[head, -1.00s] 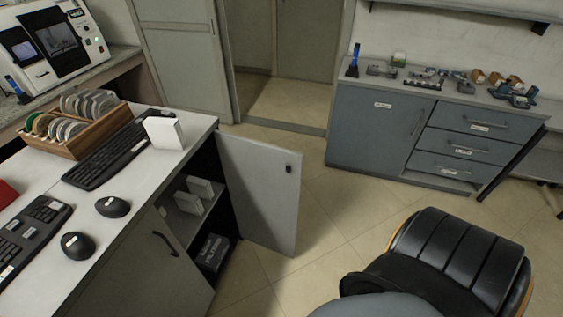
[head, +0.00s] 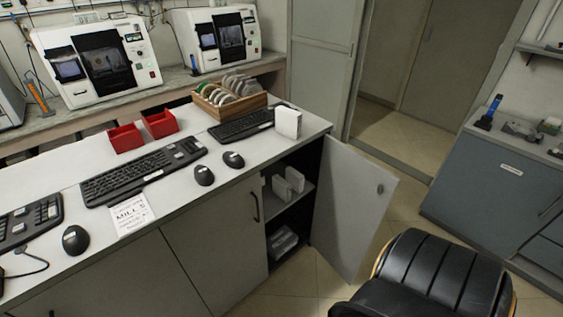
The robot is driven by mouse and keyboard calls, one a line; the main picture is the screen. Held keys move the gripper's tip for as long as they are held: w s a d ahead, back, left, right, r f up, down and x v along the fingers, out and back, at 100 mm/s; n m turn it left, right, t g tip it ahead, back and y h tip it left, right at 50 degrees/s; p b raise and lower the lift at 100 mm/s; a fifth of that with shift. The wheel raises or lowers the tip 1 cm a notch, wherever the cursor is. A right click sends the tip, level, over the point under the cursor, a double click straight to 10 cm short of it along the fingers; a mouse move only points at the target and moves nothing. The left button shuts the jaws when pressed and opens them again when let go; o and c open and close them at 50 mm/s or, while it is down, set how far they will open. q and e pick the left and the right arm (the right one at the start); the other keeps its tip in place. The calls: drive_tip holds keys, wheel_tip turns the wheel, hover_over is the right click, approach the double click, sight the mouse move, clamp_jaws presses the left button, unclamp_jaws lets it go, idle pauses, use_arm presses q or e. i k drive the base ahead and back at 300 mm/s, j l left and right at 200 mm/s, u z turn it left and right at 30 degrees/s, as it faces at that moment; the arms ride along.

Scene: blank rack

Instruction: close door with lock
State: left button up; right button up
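The grey cabinet door (head: 350,212) stands swung open at the right end of the white-topped desk cabinet. A small dark round lock (head: 380,189) sits near the upper free edge of the door. Behind the door's opening, the cabinet compartment shows a shelf (head: 283,203) with white boxes (head: 294,180) on it and further items below. Neither of my grippers is in the head view, so their state does not show.
A black chair (head: 440,275) stands on the floor close to the open door. The desk top (head: 100,250) holds keyboards, mice, red trays (head: 126,137), a wooden disc rack (head: 228,108) and a white box (head: 287,122). Blue-grey drawers (head: 500,190) stand at the right.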

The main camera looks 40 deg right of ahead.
sight(350, 211)
drive_tip(key=k+l+u, duration=0.15)
drive_tip(key=l, duration=0.35)
drive_tip(key=l+u, duration=0.15)
drive_tip(key=l, duration=0.35)
drive_tip(key=k+l+u, duration=0.15)
drive_tip(key=l, duration=0.3)
